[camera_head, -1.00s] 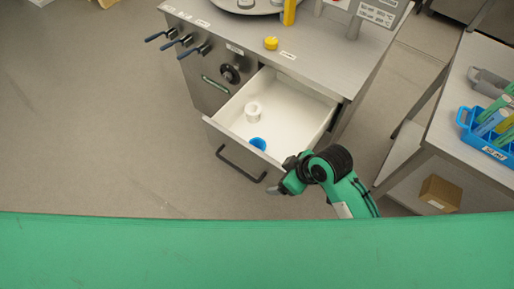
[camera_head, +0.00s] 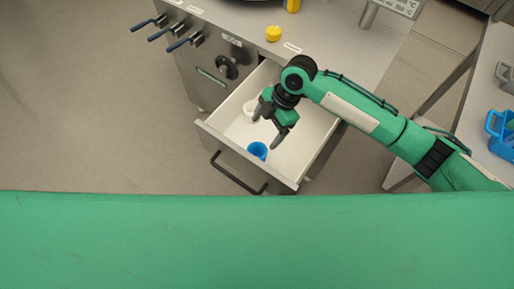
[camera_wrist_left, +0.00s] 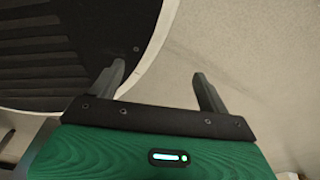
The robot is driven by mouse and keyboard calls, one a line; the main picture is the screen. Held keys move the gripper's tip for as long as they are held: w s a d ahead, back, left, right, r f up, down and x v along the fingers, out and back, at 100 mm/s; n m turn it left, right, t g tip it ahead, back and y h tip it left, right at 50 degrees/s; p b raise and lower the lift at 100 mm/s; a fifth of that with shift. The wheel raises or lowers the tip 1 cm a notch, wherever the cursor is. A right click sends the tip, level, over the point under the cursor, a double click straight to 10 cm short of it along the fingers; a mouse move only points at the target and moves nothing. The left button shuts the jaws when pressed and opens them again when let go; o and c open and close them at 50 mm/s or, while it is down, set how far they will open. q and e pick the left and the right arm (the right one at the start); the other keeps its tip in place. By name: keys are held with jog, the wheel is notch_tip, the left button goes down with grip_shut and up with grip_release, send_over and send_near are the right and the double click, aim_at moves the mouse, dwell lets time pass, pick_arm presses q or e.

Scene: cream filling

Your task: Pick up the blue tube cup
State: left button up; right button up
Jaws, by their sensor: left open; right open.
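The blue tube cup (camera_head: 257,150) stands in the open white drawer (camera_head: 232,131), near its front. My left gripper (camera_wrist_left: 160,82) shows only in the left wrist view. It is open with nothing between its fingers, away from the drawer.
The drawer's front wall and handle (camera_head: 238,174) stick out from the metal cabinet. A yellow piece (camera_head: 273,34) and a yellow bottle (camera_head: 292,5) stand on the cabinet top. A blue rack (camera_head: 500,135) sits on the right table.

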notch_tip(320, 180, down, 3)
jog(key=w+b, duration=0.2)
send_over(255, 154)
jog(key=d, duration=0.1)
jog(key=shift+n, duration=0.3)
jog(key=f, duration=0.7)
jog(key=shift+s+d+f+p, duration=0.15)
jog(key=shift+s+d+p, duration=0.05)
jog(key=shift+s+p, duration=0.15)
jog(key=x, duration=0.5)
jog(key=shift+s+d+f+p, duration=0.1)
jog(key=shift+d+f+p, duration=0.1)
jog(key=shift+f+p, duration=0.1)
pick_arm(q)
jog(key=shift+w+f, duration=0.55)
jog(key=shift+w, duration=0.3)
pick_arm(e)
jog(key=c, duration=1.1)
pick_arm(q)
jog(key=shift+w+d, duration=0.15)
jog(key=shift+w, duration=0.15)
pick_arm(e)
jog(key=shift+r, duration=0.1)
